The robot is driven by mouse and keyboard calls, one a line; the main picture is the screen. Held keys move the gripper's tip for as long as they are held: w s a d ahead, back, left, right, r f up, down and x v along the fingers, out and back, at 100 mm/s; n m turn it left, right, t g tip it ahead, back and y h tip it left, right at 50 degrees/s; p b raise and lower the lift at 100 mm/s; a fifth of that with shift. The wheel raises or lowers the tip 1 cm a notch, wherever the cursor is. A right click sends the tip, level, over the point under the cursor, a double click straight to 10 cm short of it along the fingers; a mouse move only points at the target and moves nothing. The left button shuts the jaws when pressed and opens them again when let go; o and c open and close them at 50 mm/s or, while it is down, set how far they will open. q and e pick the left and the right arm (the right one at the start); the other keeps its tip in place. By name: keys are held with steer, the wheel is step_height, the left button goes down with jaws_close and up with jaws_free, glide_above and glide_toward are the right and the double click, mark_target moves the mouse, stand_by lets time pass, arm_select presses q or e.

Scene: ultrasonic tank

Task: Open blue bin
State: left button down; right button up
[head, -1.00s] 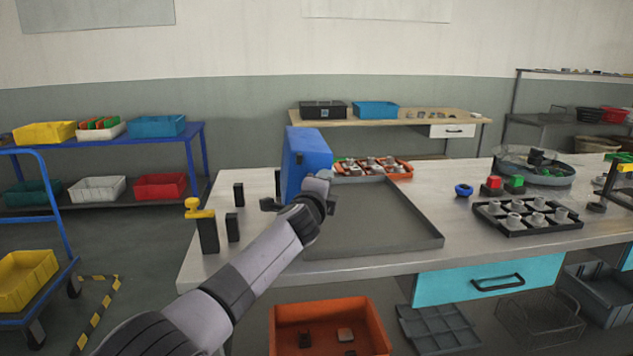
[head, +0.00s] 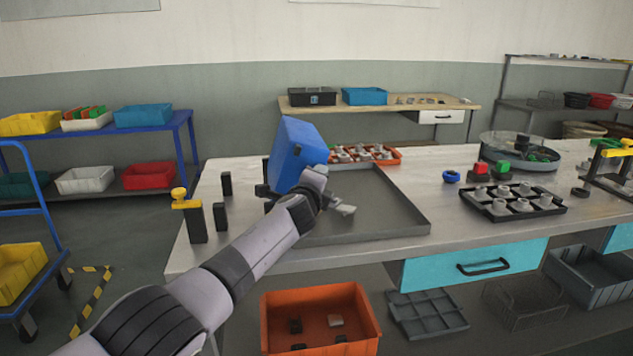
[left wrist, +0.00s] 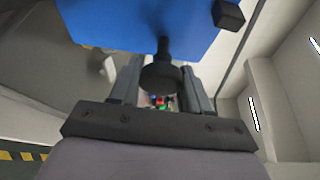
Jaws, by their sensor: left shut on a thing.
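The blue bin (head: 297,155) is off the table's left part and tilted, beside the grey tray (head: 400,212). It also shows in the left wrist view (left wrist: 135,22), with a black knob (left wrist: 160,78) on a short stem between the fingers. My left gripper (left wrist: 160,88) is shut on this knob. In the head view my left wrist hides the bin's lower right part and the fingers. A light grey shape (head: 343,209) shows over the tray by my wrist; I cannot tell what it is. My right gripper is not in view.
Black blocks (head: 226,183) and a black post with a yellow top (head: 192,215) stand left of the bin. An orange tray of grey parts (head: 365,155) is behind the grey tray. A black tray of parts (head: 515,202) stands to the right.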

arm_select(q)
steer(key=shift+d+r, duration=0.1)
steer(key=shift+r, duration=0.15)
steer(key=c, duration=0.8)
jaws_free()
steer(key=shift+o, duration=0.8)
steer(key=shift+f, duration=0.15)
steer(key=shift+s, duration=0.2)
steer(key=s+a+p, duration=0.1)
steer(key=s+p, duration=0.1)
steer(key=s, duration=0.4)
steer(key=shift+s+r+p, duration=0.3)
steer(key=shift+r+p, duration=0.05)
steer(key=shift+r, duration=0.1)
